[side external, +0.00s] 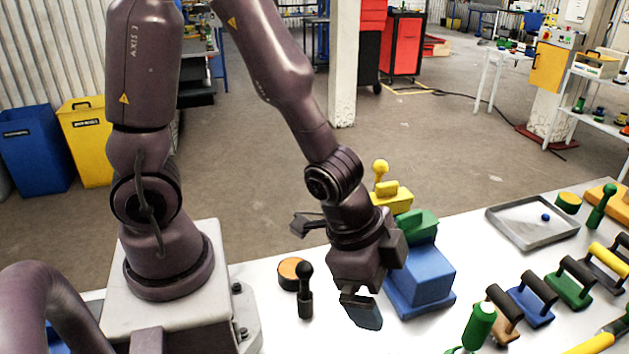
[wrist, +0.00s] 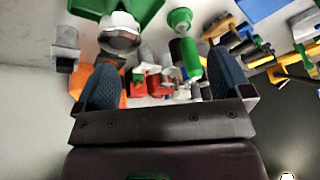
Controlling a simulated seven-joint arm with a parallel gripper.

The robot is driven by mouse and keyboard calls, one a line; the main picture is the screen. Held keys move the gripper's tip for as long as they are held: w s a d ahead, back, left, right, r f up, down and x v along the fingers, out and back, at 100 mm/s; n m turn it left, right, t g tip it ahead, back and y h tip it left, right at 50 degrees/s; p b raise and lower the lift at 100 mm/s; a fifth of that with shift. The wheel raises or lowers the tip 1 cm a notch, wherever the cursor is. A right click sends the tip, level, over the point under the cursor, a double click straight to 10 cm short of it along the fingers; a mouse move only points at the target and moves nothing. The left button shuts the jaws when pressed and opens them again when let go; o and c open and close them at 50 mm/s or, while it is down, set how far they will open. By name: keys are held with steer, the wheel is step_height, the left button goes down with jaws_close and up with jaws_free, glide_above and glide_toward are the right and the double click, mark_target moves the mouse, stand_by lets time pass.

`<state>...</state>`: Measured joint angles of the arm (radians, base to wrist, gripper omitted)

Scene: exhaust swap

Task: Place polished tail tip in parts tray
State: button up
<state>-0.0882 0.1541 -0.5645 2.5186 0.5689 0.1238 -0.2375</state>
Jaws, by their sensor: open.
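My gripper (side external: 362,312) is low over the near part of the white table, in front of a blue block, in the side view. In the wrist view its two blue-grey fingers stand wide apart with nothing clamped between them (wrist: 165,62). A shiny chrome round piece (wrist: 119,34), which looks like the polished tail tip, lies beyond the left finger, apart from it. I cannot make it out in the side view. The shallow grey parts tray (side external: 497,222) sits at the back right of the table and holds a small blue ball.
A blue block with a green top (side external: 421,275) stands just behind my gripper. A black knob-topped peg (side external: 305,292) is to its left. Several handled blocks, including a blue one (side external: 530,305), line the right side. A green bottle-like piece (side external: 478,326) stands at the front.

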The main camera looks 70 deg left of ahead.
steer(key=a+r+n+t+y, duration=0.2)
steer(key=a+r+n+y, duration=0.25)
steer(key=a+r, duration=0.6)
steer(key=s+a+r+n+h, duration=0.2)
steer(key=s+r+n, duration=0.2)
steer(key=s+r, duration=0.3)
steer(key=shift+a, duration=0.4)
steer(key=shift+r, duration=0.1)
steer(key=shift+c, duration=0.4)
steer(key=shift+c, duration=0.8)
